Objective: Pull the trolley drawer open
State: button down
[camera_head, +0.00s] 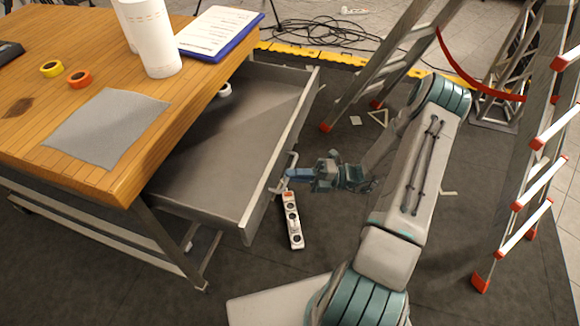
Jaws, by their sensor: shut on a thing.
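The trolley (130,185) has a wooden top and stands at the left. Its grey metal drawer (215,150) is pulled well out to the right, and its floor shows. A bar handle (291,160) sits on the drawer's front panel (302,110). My gripper (287,174) is at this handle, coming from the right, and is shut on it. The fingertips are small in the view and partly merge with the handle. A small white round item (224,90) lies in the drawer near the back.
A power strip (292,220) lies on the dark floor below my gripper. A ladder (375,60) stands behind my arm, another ladder (540,160) at the right. A paper roll (150,40), clipboard (218,32), cloth (105,130) and tape rolls (79,79) are on the top.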

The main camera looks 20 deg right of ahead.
jog(key=shift+s+d, duration=0.25)
jog(key=shift+d, duration=0.05)
jog(key=c, duration=1.5)
grip_release()
jog(key=b+v, duration=0.1)
jog(key=v, duration=1.3)
jog(key=shift+b, duration=0.3)
jog(key=shift+a, duration=0.1)
